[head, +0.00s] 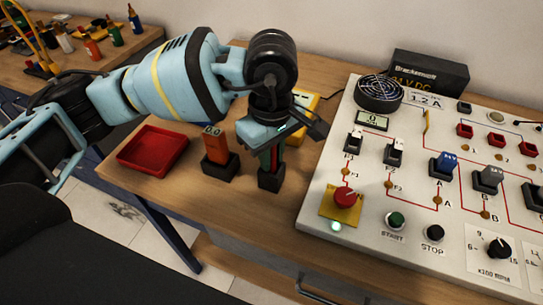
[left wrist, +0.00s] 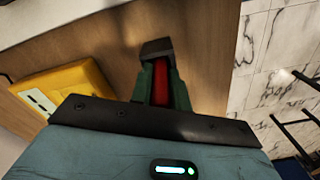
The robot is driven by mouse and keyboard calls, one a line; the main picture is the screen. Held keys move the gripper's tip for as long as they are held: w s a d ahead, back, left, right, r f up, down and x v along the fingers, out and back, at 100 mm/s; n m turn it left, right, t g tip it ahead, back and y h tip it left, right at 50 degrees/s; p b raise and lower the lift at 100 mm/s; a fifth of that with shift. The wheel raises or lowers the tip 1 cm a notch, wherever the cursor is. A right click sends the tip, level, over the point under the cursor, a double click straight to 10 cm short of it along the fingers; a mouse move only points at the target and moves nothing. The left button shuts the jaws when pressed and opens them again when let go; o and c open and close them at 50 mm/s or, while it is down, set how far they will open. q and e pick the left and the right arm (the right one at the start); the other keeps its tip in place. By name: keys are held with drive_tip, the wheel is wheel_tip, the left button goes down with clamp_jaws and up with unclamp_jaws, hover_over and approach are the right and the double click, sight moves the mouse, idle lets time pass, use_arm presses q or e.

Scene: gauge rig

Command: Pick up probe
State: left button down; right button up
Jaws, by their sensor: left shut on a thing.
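The red probe (head: 276,157) stands upright in a black holder (head: 271,180) on the wooden bench. My left gripper (head: 271,160) comes down on it from above and is shut on it. In the left wrist view the red probe (left wrist: 161,82) shows between the green fingers of my left gripper (left wrist: 161,75), with the black holder (left wrist: 157,48) at the fingertips. The fingers hide most of the probe, and I cannot tell whether it is clear of the holder. My right gripper is not in view.
An orange device (head: 220,158) reading 0.0 stands close to the left, with a red tray (head: 152,150) beyond it. A yellow device (head: 304,103) lies behind my gripper. The white control panel (head: 325,190) with switches and buttons is close on the right.

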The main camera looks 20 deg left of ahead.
use_arm(q)
wheel_tip(320, 180, up, 10)
drive_tip(key=shift+f, duration=0.15)
idle(0.3)
